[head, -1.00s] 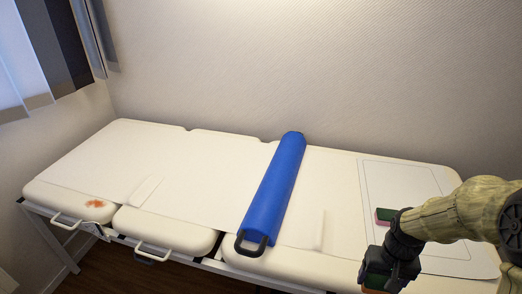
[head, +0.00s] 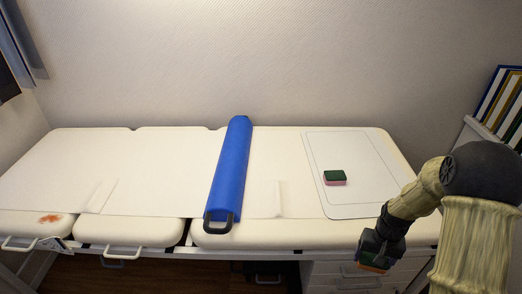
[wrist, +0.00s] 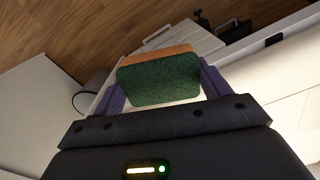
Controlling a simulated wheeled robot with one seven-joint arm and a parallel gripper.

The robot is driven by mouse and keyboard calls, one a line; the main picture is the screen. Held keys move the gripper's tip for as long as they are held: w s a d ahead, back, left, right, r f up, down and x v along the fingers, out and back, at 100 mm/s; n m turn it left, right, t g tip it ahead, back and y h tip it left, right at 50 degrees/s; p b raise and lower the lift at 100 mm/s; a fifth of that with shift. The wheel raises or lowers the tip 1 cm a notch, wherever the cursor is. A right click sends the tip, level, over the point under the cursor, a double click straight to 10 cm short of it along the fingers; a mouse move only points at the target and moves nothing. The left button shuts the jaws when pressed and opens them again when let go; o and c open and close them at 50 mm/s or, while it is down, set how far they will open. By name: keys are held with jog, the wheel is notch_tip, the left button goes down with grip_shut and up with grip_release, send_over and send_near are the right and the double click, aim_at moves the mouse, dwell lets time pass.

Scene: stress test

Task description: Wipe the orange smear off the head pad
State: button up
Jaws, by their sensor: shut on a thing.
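The orange smear (head: 49,218) is on the front-left head pad (head: 22,228) of the cream couch, at the far left of the head view. My gripper (head: 374,256) is in front of the couch's right part, far from the smear. It is shut on a sponge with a green scouring face (wrist: 160,80) and an orange body; its orange side shows low in the head view (head: 371,268). The wrist view shows the sponge between the two fingers. A second sponge (head: 335,178), green over pink, lies on the white mat (head: 320,205).
A blue bolster (head: 230,170) with black end handles lies across the couch between my gripper and the smear. Metal handles (head: 122,251) stick out along the front edge. Drawers (head: 340,272) stand below right. A shelf with binders (head: 500,105) is at right.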

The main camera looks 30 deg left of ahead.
aim_at(387, 271)
jog(key=shift+m, duration=0.7)
jog(key=d+f+p, duration=0.2)
jog(key=p, duration=0.1)
jog(key=d+f+p, duration=0.2)
jog(key=d, duration=0.1)
jog(key=shift+w+d+f+p, duration=0.15)
jog(key=shift+f+p, duration=0.1)
jog(key=shift+p, duration=0.15)
jog(key=s+f+p, duration=0.5)
jog(key=f+p, duration=0.1)
jog(key=p, duration=0.3)
jog(key=shift+d, duration=0.45)
jog(key=shift+s+a, duration=0.1)
jog(key=shift+s, duration=0.05)
